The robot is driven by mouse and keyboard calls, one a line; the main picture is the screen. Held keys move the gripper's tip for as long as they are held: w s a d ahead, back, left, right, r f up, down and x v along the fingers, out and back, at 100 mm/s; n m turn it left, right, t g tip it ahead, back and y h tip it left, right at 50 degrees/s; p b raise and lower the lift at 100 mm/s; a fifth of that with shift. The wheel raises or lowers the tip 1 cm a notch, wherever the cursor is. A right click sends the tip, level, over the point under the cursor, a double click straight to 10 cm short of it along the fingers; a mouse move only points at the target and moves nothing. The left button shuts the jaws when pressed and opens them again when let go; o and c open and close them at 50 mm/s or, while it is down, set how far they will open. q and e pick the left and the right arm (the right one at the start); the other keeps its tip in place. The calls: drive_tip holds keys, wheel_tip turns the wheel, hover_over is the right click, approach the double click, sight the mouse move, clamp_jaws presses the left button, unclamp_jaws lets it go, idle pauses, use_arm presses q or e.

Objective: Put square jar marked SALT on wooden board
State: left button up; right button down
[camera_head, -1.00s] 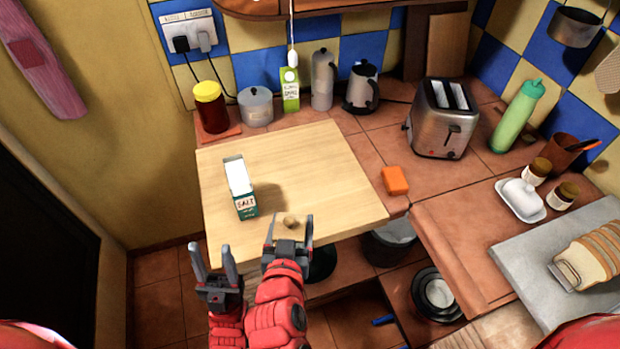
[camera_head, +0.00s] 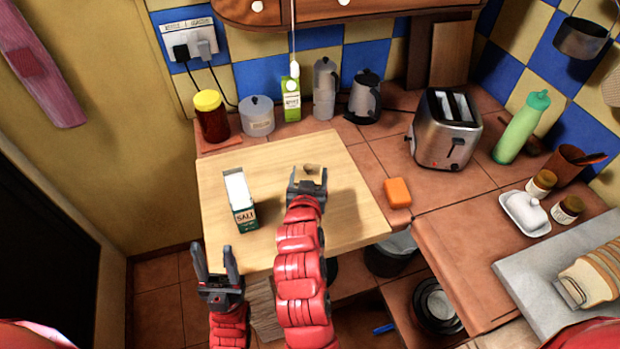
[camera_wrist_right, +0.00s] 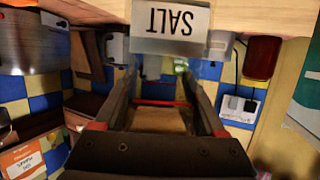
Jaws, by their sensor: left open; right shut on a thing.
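In the right wrist view, upside down, a pale jar with a white SALT label (camera_wrist_right: 171,24) is at the fingertips of my right gripper (camera_wrist_right: 165,62). In the head view my right gripper (camera_head: 308,181) is over the light wooden board (camera_head: 350,210), shut on this jar. Only a small tan top (camera_head: 312,169) of the jar shows past the fingers; whether its base touches the wood I cannot tell. A dark green carton (camera_head: 240,203), also marked SALT, stands on the board to the left. My left gripper (camera_head: 216,264) is open and empty at the board's front edge.
A red-brown jar with yellow lid (camera_head: 212,118), a grey pot (camera_head: 257,116) and a green-white carton (camera_head: 291,98) line the back. An orange block (camera_head: 398,192) and toaster (camera_head: 445,130) are to the right. The board's right half is clear.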

drive_tip(key=shift+w, duration=0.3)
wheel_tip(320, 180, down, 3)
drive_tip(key=shift+d+f+p, duration=0.1)
drive_tip(key=shift+p, duration=0.5)
drive_tip(key=shift+f, duration=0.1)
drive_tip(key=shift+f, duration=0.1)
drive_tip(key=shift+f+b, duration=0.15)
drive_tip(key=shift+b, duration=0.2)
unclamp_jaws()
